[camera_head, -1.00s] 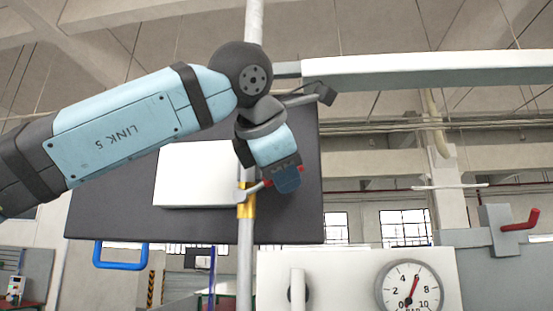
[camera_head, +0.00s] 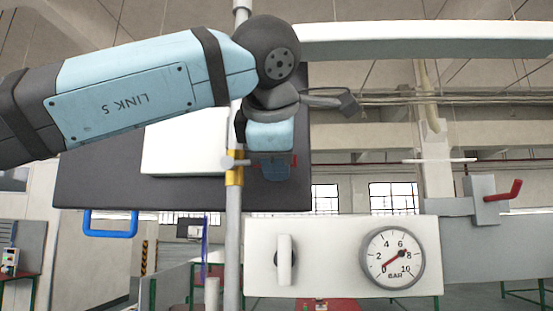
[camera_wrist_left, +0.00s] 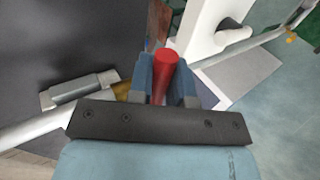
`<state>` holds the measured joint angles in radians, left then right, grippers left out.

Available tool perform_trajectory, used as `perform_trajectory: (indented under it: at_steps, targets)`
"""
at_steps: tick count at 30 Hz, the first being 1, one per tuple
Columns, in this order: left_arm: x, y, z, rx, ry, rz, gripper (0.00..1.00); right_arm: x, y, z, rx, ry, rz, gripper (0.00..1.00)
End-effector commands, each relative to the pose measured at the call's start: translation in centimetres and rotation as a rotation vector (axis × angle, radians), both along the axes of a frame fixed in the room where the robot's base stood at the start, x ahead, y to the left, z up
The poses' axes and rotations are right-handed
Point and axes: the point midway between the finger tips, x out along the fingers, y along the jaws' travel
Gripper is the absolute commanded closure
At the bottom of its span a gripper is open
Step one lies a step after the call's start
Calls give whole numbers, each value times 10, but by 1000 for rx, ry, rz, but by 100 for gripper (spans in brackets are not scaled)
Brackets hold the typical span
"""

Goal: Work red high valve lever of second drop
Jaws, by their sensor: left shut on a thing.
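The vertical pipe (camera_head: 233,215) carries a brass-coloured valve (camera_head: 235,177) in front of the dark panel. A red lever tip (camera_head: 295,160) shows beside my left gripper (camera_head: 275,170), right of the valve. In the left wrist view the red lever (camera_wrist_left: 166,65) lies between the two blue fingers of my left gripper (camera_wrist_left: 164,82), which is shut on it. The brass part (camera_wrist_left: 122,90) shows just left of the fingers there. The fingers hide part of the lever in the head view. My right gripper is not in view.
A pressure gauge (camera_head: 392,258) reads near the low end of its scale. It sits on a white box with a white handle (camera_head: 285,260). Another red lever (camera_head: 504,191) is on a grey block at right. A dark panel (camera_head: 100,185) stands behind the pipe; a blue handle (camera_head: 110,234) hangs below.

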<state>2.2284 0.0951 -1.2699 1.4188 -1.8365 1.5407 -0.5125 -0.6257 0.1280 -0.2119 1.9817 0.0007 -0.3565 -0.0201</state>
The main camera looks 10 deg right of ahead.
Motion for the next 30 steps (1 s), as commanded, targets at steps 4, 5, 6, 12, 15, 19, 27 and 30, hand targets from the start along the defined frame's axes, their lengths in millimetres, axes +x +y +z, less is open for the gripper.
perform_trajectory:
  at_steps: [4, 5, 6, 12, 15, 19, 27, 30]
  targets:
    - [0, 0, -1, 5, 0, -1, 100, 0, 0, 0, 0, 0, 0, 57]
    - [0, 0, -1, 5, 0, -1, 100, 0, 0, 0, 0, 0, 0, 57]
    - [0, 0, -1, 5, 0, -1, 100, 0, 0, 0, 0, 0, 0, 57]
    - [0, 0, -1, 4, 0, 0, 57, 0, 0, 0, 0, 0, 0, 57]
    - [0, 0, -1, 2, 0, 0, 57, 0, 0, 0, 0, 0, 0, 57]
    - [-1, 0, 0, 2, 1, 0, 57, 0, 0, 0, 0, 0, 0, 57]
    - [-30, 9, 18, 1, -3, 1, 57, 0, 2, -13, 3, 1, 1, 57]
    - [-49, 15, 30, 0, -3, 0, 57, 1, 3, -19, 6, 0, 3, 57]
